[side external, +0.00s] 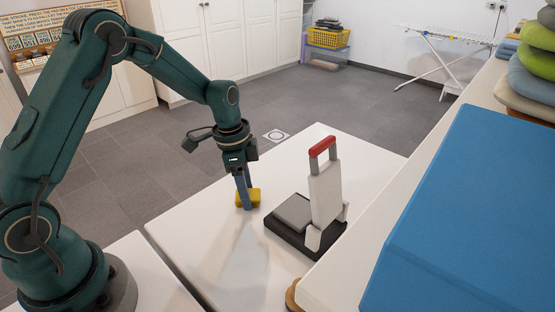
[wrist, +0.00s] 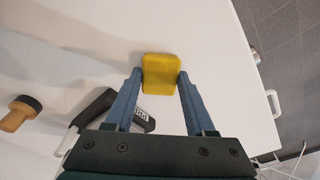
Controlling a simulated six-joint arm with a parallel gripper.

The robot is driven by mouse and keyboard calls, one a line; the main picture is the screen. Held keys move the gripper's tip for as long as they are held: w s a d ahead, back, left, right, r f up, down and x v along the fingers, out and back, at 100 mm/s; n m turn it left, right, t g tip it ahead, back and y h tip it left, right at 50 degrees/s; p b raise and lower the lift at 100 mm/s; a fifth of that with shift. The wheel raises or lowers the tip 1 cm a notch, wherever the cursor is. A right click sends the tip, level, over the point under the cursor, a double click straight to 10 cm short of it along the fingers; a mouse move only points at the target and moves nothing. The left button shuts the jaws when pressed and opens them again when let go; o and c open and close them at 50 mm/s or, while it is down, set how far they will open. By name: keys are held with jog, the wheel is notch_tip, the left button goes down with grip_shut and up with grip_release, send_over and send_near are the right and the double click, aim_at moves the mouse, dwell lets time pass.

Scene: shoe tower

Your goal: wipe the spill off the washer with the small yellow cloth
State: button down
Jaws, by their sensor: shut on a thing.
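The small yellow cloth (side external: 253,197) looks like a thick folded pad. My gripper (side external: 243,203) points down and is shut on it; in the wrist view the cloth (wrist: 161,66) sits between the two blue-grey fingertips. It is at or just above the white top (side external: 185,222), which I take to be the washer; I cannot tell whether it touches. A faint greyish patch (wrist: 70,70) lies on the white top left of the cloth in the wrist view. I cannot tell whether it is the spill or a shadow.
A black-based device with a grey plate and red handle (side external: 322,146) stands on the white top, right of my gripper. A wood-and-black knob (wrist: 20,113) shows at left in the wrist view. A blue box (side external: 470,215) is at right.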

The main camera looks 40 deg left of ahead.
jog(key=a, duration=0.3)
jog(key=shift+a, duration=0.2)
notch_tip(320, 180, up, 8)
dwell(0.5)
dwell(0.5)
